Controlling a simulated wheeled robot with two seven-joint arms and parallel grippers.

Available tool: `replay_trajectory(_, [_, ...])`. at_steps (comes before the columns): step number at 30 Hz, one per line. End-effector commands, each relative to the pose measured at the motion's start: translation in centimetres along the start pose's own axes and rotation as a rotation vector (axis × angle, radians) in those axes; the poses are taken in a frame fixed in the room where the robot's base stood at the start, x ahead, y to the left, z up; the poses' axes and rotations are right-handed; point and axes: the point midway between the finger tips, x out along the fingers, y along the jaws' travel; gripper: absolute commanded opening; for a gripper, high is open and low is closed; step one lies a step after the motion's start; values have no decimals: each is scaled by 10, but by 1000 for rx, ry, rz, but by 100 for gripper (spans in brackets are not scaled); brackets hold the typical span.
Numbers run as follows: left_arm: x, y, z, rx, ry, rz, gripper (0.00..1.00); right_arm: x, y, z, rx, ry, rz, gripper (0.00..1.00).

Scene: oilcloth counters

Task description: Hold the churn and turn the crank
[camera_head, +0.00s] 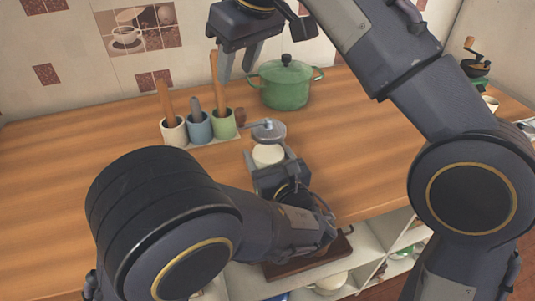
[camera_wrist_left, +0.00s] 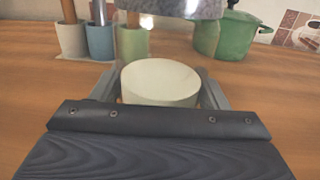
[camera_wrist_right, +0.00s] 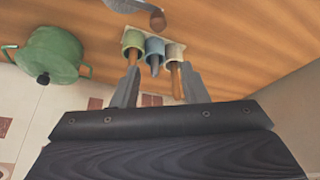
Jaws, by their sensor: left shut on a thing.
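The churn (camera_head: 268,154) has a cream round body and stands on the wooden counter. Its grey metal top with the crank (camera_head: 268,131) sits above the body, and a brown knob (camera_head: 240,116) shows to the left. My left gripper (camera_head: 270,161) is shut on the churn's body, one finger on each side. The body also fills the middle of the left wrist view (camera_wrist_left: 160,84). My right gripper (camera_head: 238,70) is open and empty, above and behind the crank, over the utensil cups. In the right wrist view the knob (camera_wrist_right: 157,20) lies beyond the fingertips, not between them.
White, blue and green cups (camera_head: 199,127) with upright utensils stand on a tray left of the churn. A green lidded pot (camera_head: 285,85) stands behind it. A grinder (camera_head: 476,66) stands at the far right. The counter's left part is clear.

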Motion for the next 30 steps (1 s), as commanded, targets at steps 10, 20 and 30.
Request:
replay_trajectory(10, [0,0,0,0,0,0,23,45,0,21,-1,-5,-4,40])
replay_trajectory(20, [0,0,0,-1,-1,0,23,78,0,34,-2,-1,-4,40])
replay_trajectory(30, [0,0,0,-1,-1,0,23,84,0,36,-2,-1,-5,40])
